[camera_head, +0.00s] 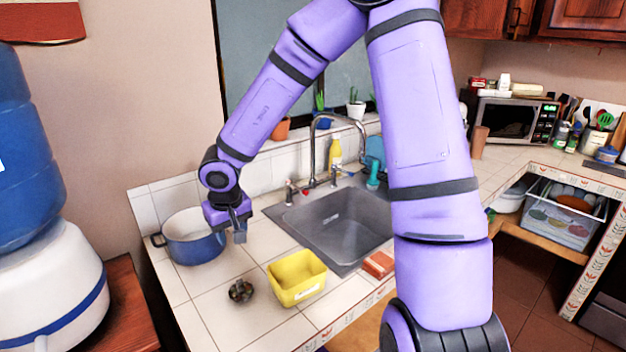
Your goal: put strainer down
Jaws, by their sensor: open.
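A small dark metal strainer (240,291) sits on the white tiled counter (215,325), left of a yellow tub. My gripper (240,236) points down, open and empty, above and a little behind the strainer in the picture, with a clear gap between them. The grey sink (345,225) is to the right of my gripper. The fingers are small in this view, so the gap between them is hard to see.
A blue pot (193,240) stands just left of my gripper. The yellow tub (297,278) and a reddish sponge-like block (378,264) lie along the front. The faucet (314,150) rises behind the sink. The counter's front left is clear.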

